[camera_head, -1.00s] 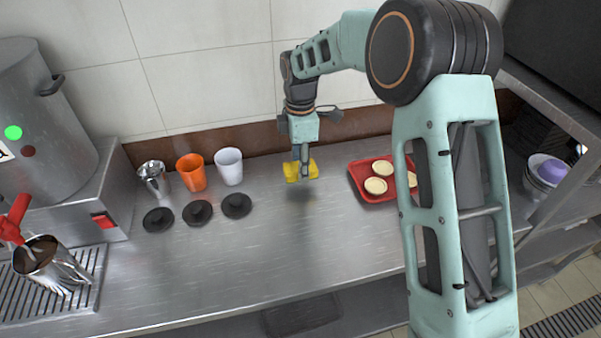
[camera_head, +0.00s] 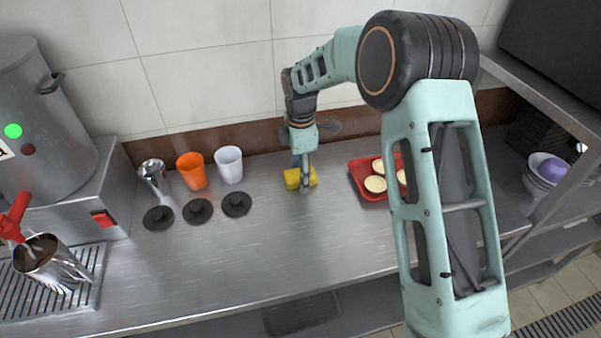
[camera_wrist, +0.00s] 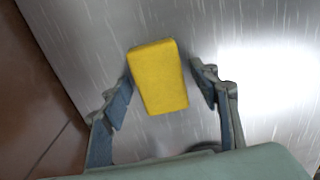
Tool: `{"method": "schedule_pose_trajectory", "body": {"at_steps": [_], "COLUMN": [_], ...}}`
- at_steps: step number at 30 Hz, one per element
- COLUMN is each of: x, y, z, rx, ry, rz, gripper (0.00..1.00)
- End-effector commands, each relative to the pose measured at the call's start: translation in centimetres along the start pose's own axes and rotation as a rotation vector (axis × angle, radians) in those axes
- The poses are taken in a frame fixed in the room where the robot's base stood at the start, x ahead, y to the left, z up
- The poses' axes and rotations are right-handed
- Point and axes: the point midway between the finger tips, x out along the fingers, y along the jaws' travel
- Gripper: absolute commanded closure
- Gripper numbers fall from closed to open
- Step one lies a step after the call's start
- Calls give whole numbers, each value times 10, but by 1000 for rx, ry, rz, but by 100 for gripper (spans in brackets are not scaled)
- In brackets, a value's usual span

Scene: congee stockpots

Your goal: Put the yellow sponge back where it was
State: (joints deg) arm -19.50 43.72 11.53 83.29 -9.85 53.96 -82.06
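The yellow sponge (camera_head: 293,179) is at the counter surface, between the cups and the red tray; it also shows in the wrist view (camera_wrist: 159,77). My gripper (camera_head: 304,177) is low over it, pointing down. In the wrist view, my gripper (camera_wrist: 163,80) is open, with one finger on each side of the sponge. A gap shows between the sponge and the right finger; the left finger is very close to its edge, and I cannot tell whether it touches. The sponge's underside is hidden.
A red tray (camera_head: 359,183) with several pale round items lies right of the sponge, partly behind my arm. A white cup (camera_head: 229,165), an orange cup (camera_head: 191,171) and a metal cup (camera_head: 154,177) stand left, with black lids (camera_head: 237,205) before them. The front counter is clear.

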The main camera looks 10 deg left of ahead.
Motion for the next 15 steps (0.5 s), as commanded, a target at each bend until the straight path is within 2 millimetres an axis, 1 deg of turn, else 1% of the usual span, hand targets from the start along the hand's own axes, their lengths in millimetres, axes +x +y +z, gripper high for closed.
{"method": "schedule_pose_trajectory", "body": {"at_steps": [8, 11, 15], "x": [-2, -9, -34], "y": [0, 0, 1], "z": [0, 0, 0], "rx": [0, 0, 0], "ry": [0, 0, 0], "rz": [0, 1, 4], "gripper": [44, 44, 44]}}
